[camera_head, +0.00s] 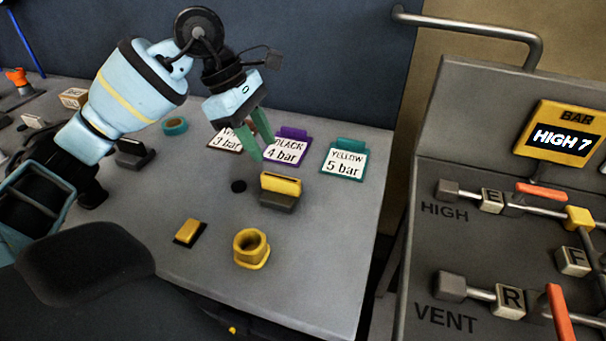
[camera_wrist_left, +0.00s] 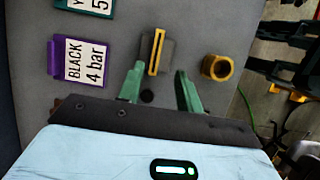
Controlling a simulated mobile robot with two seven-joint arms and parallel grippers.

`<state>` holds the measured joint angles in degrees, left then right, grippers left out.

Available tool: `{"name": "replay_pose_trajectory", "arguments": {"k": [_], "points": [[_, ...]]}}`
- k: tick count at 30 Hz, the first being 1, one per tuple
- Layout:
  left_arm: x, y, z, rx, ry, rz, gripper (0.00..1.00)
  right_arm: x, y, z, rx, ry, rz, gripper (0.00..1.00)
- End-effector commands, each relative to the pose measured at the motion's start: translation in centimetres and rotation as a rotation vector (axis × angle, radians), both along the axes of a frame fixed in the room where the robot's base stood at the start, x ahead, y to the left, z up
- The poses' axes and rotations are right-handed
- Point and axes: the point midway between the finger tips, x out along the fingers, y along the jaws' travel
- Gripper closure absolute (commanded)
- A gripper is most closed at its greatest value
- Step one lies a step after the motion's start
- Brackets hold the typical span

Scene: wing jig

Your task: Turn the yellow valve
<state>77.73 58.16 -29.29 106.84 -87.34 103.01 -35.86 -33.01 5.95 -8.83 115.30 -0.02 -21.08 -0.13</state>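A block with an upright yellow plate on a dark grey base (camera_head: 280,190) stands on the grey table; I cannot tell whether it is the yellow valve. My left gripper (camera_head: 265,152) is open and empty, pointing down above the table just behind this block. In the left wrist view the open green fingers (camera_wrist_left: 160,72) point toward the block (camera_wrist_left: 157,52), which appears ahead of the gap between them. A yellow ring-shaped piece (camera_head: 250,248) stands nearer the front. A flat yellow block on a black base (camera_head: 187,232) lies left of it. My right gripper is not in view.
Labelled cards, black 4 bar (camera_head: 285,149) and yellow 5 bar (camera_head: 344,162), lie behind the block. A panel (camera_head: 455,130) at right has orange handles (camera_head: 560,312), a yellow fitting (camera_head: 578,217) and a display (camera_head: 562,138) reading HIGH 7. Table room right of the ring is clear.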

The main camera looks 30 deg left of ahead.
Motion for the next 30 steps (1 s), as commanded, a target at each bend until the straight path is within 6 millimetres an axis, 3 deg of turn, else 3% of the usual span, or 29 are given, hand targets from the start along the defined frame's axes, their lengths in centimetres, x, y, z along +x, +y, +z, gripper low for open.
{"name": "replay_pose_trajectory", "arguments": {"k": [1, 4, 13, 24, 30], "points": [[0.1, 0.0, -1.5, 0.001, 0.015, 0.001, 0.65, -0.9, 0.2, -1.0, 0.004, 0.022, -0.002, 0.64], [0.1, 0.0, -2.2, 0.0, 0.021, 0.0, 0.65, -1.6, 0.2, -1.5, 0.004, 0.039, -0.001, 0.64], [0.1, -0.3, -2.5, -0.002, 0.02, -0.001, 0.65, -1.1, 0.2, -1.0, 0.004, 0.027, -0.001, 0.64], [0.5, -2.2, -7.3, -0.002, 0.023, -0.002, 0.65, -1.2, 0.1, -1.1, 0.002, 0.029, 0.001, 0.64], [0.7, -2.9, -8.9, -0.003, 0.021, -0.001, 0.65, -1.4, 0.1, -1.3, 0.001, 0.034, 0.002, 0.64]]}}
